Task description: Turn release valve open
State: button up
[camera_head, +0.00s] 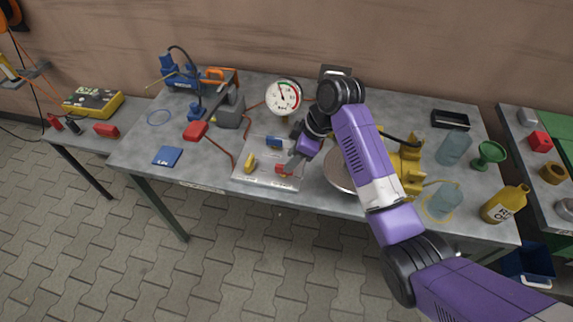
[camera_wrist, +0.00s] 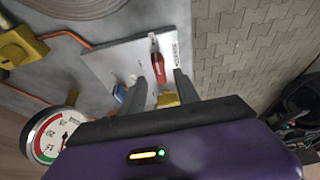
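A light plate (camera_head: 265,180) on the workbench carries a red handle (camera_head: 285,170), a yellow handle (camera_head: 250,163) and a blue handle (camera_head: 273,142). My gripper (camera_head: 292,165) is low over the plate's right side, at the red handle. In the wrist view, my gripper (camera_wrist: 161,79) is open, and the red handle (camera_wrist: 158,67) shows between its fingertips. I cannot tell whether the fingers touch it. The yellow handle (camera_wrist: 168,100) and the blue handle (camera_wrist: 120,92) show behind the fingers, partly hidden.
A round dial gauge (camera_head: 284,97) stands behind the plate. A grey block with a red lever (camera_head: 196,131) and hose is to its left. A round metal disc (camera_head: 340,172) and yellow equipment (camera_head: 410,165) are to the right, partly behind my arm. A blue pad (camera_head: 167,156) lies front left.

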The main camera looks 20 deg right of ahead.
jog(key=shift+x, duration=2.2)
jog(key=shift+c, duration=0.2)
grip_shut()
